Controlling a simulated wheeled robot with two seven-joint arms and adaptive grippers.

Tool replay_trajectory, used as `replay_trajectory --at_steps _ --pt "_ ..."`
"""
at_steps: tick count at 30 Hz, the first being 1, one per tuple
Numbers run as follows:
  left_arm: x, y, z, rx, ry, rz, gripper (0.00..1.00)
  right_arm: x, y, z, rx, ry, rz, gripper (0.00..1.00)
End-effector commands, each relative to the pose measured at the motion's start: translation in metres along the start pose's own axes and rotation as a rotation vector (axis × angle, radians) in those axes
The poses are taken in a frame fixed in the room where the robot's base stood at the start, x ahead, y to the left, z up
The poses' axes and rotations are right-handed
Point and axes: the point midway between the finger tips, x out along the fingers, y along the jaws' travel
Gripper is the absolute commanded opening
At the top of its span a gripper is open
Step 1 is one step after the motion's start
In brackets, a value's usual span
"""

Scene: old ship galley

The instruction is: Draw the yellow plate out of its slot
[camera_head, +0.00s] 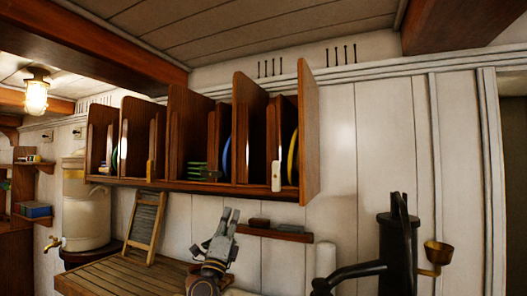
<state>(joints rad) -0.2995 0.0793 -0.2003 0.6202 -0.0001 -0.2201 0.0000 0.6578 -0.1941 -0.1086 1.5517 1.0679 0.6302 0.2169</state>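The yellow plate (292,158) stands on edge in the rightmost slot of the wooden wall rack (308,130). Only a narrow strip of it shows between the dividers. A pale catch (276,176) sits on the rack's front edge, just left of the plate. My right gripper (231,211) is below the rack, left of the yellow plate and apart from it. Its fingers point up with a gap between them, and nothing shows in them. My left gripper is not in view.
A blue plate (226,158) and green dishes (197,170) occupy other slots. A small shelf (274,234) hangs below the rack. A washboard (144,228) leans above the slatted counter (110,275). A black pump-like fixture (393,250) with a brass cup (437,253) stands right.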

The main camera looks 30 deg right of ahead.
Motion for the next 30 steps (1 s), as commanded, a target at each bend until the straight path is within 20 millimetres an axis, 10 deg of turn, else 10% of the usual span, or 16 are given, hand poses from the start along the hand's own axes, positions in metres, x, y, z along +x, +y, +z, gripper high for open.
replay_trajectory --at_steps 13,30 --pt "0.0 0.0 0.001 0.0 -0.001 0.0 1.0 0.065 -0.115 -0.033 0.417 0.366 -0.076 0.13" --pt "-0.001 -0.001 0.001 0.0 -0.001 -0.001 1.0 0.086 -0.216 -0.047 0.937 0.735 -0.006 0.13"
